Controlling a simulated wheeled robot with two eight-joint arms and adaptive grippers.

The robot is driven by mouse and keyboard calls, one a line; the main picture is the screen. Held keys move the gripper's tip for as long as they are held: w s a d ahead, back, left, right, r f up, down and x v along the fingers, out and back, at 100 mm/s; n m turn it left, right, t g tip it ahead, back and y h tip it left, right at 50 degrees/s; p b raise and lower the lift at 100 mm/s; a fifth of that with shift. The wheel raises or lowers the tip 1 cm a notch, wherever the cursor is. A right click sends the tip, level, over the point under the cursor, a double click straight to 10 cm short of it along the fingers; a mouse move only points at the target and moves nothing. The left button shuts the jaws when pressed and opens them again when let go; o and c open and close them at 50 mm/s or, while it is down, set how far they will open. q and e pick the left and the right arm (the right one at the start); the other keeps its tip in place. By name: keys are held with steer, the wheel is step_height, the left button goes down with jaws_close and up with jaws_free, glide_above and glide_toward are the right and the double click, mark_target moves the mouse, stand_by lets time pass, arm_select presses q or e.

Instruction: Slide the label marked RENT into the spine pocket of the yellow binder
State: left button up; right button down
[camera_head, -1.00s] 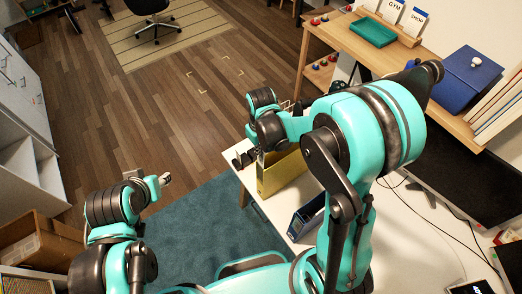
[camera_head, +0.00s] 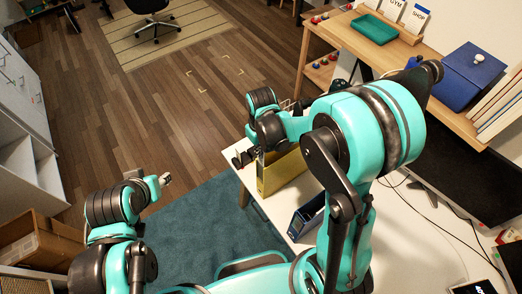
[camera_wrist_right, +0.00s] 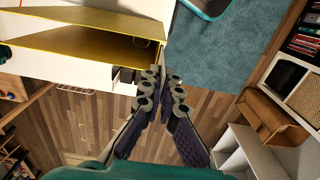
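The yellow binder (camera_head: 268,178) stands upright near the left edge of the white table; its open inside shows in the right wrist view (camera_wrist_right: 90,42). My right gripper (camera_head: 243,159) is at the binder's far left end. In the right wrist view its fingertips (camera_wrist_right: 163,82) are close together beside the binder's edge, with a narrow gap; whether they hold anything is unclear. I cannot make out the RENT label or the spine pocket. My left gripper (camera_head: 164,179) is over the floor, away from the table, its fingers too small to judge.
Labels GYM (camera_head: 393,8) and SHOP (camera_head: 416,19) stand in a wooden holder on the shelf, beside a green tray (camera_head: 374,29) and a blue box (camera_head: 470,78). A dark blue holder (camera_head: 307,215) stands on the white table (camera_head: 392,226) near the binder.

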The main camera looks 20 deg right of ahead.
mark_target(261, 160)
steer(key=shift+f+b, duration=2.15)
steer(key=shift+f, duration=0.15)
stand_by(0.4)
steer(key=shift+f+b, duration=0.3)
steer(key=shift+f+b, duration=0.5)
steer(key=shift+f, duration=0.05)
steer(key=c, duration=2.2)
jaws_free()
steer(key=shift+r, duration=0.1)
steer(key=o, duration=0.6)
steer(key=shift+c, duration=0.2)
steer(key=o, duration=0.5)
steer(key=shift+r, duration=0.1)
